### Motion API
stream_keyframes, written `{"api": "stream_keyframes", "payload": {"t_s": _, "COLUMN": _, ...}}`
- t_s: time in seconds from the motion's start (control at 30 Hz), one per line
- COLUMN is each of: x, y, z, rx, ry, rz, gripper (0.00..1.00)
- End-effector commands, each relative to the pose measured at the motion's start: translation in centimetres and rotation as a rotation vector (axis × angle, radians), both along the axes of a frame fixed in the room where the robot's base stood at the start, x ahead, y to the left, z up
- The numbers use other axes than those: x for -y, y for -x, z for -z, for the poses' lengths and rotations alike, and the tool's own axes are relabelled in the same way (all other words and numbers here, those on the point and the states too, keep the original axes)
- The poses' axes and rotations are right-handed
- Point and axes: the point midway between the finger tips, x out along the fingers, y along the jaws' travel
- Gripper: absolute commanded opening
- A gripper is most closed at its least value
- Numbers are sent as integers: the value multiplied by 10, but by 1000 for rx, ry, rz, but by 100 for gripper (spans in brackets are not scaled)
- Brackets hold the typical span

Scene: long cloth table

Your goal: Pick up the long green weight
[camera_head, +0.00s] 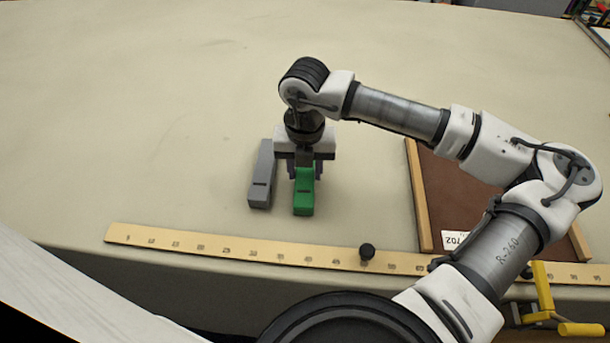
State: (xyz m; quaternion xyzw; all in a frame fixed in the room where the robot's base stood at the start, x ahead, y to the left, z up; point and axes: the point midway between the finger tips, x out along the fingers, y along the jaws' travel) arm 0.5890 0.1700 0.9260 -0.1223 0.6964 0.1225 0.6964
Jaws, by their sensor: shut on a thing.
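The long green weight (304,195) lies on the cloth table, its length running away from me. My gripper (304,172) points down over its far part and is shut on it. The near end of the green weight sticks out toward me, and its far end is hidden under my gripper. I cannot tell whether the weight is resting on the cloth or slightly above it.
A long grey weight (261,175) lies close on the left of the green one. A numbered wooden ruler (220,247) runs along the near table edge, with a black knob (367,251) on it. A brown tray (425,215) lies right. The cloth behind and left is clear.

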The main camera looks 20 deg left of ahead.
Motion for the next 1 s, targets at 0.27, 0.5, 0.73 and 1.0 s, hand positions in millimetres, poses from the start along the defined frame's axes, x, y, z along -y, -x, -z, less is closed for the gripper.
{"api": "stream_keyframes", "payload": {"t_s": 0.27, "x": 0, "y": 0, "z": -2, "rx": 2, "ry": -2, "rz": 0, "gripper": 0}}
{"api": "stream_keyframes", "payload": {"t_s": 0.5, "x": 0, "y": -1, "z": -3, "rx": 2, "ry": -2, "rz": 0, "gripper": 0}}
{"api": "stream_keyframes", "payload": {"t_s": 0.73, "x": 0, "y": -1, "z": -18, "rx": 5, "ry": -2, "rz": 1, "gripper": 0}}
{"api": "stream_keyframes", "payload": {"t_s": 1.0, "x": 0, "y": -2, "z": -79, "rx": 8, "ry": -1, "rz": 2, "gripper": 0}}
